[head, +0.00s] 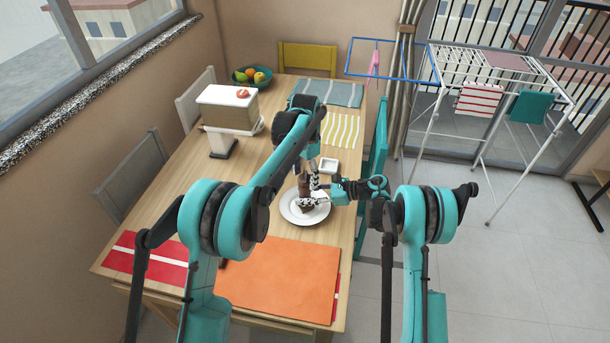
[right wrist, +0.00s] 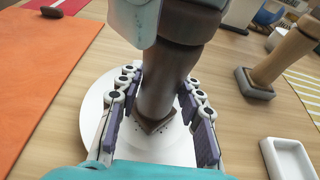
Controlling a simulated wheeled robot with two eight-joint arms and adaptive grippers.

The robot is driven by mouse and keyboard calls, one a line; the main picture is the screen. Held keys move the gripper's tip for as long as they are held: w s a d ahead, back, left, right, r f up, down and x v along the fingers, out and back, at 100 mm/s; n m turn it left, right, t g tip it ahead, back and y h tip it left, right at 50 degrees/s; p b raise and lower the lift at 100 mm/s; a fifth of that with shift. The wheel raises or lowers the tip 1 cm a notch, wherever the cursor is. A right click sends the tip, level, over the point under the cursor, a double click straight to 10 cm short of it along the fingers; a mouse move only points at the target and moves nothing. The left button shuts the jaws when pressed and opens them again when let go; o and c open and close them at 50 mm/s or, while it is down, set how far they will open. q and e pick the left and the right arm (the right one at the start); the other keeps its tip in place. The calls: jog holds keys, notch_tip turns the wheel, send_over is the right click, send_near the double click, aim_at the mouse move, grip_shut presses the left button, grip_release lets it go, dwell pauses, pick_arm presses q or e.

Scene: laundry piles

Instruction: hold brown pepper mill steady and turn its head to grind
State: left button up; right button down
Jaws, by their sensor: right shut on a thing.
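The brown pepper mill (right wrist: 165,80) is upright over a white plate (right wrist: 95,125), its lower end at a brown squarish piece with dark specks around it; I cannot tell whether they touch. In the head view the mill (head: 304,185) is small and partly covered by my arms. My right gripper (right wrist: 160,110) has its fingers on either side of the mill's lower body and is shut on it. Part of my left gripper (right wrist: 135,22) is at the mill's head, from above; its fingertips are hidden, so its grip cannot be seen.
A light wooden mill (right wrist: 285,55) on a grey base and a small white dish (right wrist: 288,160) stand to the right in the wrist view. An orange mat (head: 280,278) lies in front of the plate. A fruit bowl (head: 251,77) and a box on a stand (head: 228,106) are farther back.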

aim_at(305, 174)
pick_arm(q)
jog(key=shift+r, duration=0.1)
notch_tip(305, 174, up, 12)
dwell(0.5)
pick_arm(e)
jog(key=c, duration=0.9)
grip_release()
